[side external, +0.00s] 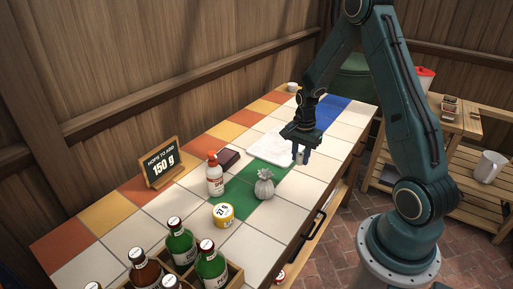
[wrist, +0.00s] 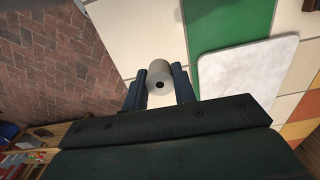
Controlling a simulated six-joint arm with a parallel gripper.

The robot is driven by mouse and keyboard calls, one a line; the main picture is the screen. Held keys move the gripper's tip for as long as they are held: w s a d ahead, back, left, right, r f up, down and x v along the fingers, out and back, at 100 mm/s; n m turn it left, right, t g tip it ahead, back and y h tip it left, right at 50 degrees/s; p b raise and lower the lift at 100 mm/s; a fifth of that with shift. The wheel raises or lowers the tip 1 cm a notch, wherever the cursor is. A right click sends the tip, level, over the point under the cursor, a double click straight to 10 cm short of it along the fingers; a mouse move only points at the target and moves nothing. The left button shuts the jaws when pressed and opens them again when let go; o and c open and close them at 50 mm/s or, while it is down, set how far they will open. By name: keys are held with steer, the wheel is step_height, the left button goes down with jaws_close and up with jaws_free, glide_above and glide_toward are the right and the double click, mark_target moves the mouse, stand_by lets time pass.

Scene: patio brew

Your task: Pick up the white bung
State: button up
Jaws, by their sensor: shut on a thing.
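The white bung (wrist: 160,71) is a pale, short cylinder with a dark hole in its end, seen in the wrist view. My gripper (wrist: 160,88) is shut on it, with one dark finger on each side. In the side view my gripper (side external: 301,155) points down over the pale tiles near the front edge of the counter, to the right of the white board. The bung is small there and partly hidden by the fingers. I cannot tell for sure whether it touches the counter.
A white board (side external: 268,149) lies beside my gripper. A grey tied sack (side external: 264,186), a yellow tub (side external: 223,214), a white bottle (side external: 214,178) and a dark box (side external: 228,158) stand further left. A chalkboard sign (side external: 161,165) stands behind. A crate of bottles (side external: 236,272) is at the near end.

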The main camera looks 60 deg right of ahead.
mark_target(301, 154)
step_height(301, 154, up, 12)
stand_by(0.4)
stand_by(0.6)
